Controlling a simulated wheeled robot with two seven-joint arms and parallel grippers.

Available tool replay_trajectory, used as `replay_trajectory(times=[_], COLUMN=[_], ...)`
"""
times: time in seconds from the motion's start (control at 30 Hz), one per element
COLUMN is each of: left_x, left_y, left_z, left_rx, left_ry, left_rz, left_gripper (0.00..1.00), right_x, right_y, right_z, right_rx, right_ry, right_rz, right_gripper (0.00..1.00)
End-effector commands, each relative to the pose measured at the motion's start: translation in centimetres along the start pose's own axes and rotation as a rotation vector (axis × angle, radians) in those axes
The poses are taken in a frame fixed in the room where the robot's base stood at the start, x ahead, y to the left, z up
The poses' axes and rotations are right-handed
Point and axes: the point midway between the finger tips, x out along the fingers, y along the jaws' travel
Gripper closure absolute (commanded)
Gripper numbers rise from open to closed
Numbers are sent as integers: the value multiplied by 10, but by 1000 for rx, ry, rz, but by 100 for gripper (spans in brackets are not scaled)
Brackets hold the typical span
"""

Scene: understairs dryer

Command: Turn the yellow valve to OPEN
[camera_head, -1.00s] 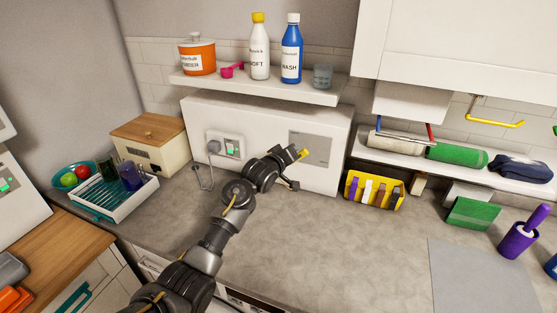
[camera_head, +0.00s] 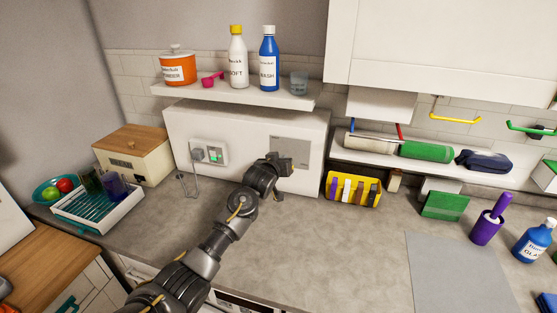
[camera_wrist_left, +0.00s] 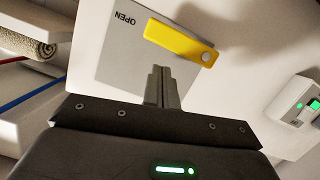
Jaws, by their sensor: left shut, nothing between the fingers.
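The yellow valve (camera_wrist_left: 180,42) is a flat lever with a round pivot at one end, on a grey plate (camera_wrist_left: 112,62) that also shows on the white panel in the head view (camera_head: 290,147). The word OPEN (camera_wrist_left: 125,18) reads upside down in the left wrist view, just beyond the lever's free end. My left gripper (camera_wrist_left: 161,72) is shut and empty, its fingertips beside the lever's long edge. I cannot tell whether they touch it. In the head view my left gripper (camera_head: 283,163) is in front of the plate and hides the lever. My right gripper is not in view.
A shelf (camera_head: 240,94) with bottles and an orange pot juts out above the panel. A yellow bin (camera_head: 352,190) stands to the right. The worktop (camera_head: 320,250) in front is mostly clear.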

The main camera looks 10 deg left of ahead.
Motion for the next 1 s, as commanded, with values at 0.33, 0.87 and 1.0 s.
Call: replay_trajectory(times=[0.33,0.87,1.0], left_x=[-29,-103,-107], left_y=[9,12,13], left_z=[-29,-31,-32], left_rx=[2,2,2], left_ry=[1,-1,-1], left_rz=[3,1,1], left_gripper=[100,100,100], right_x=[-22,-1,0], right_y=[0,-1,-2], right_z=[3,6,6], right_rx=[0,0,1], right_ry=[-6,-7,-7], right_rz=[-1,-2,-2], right_gripper=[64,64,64])
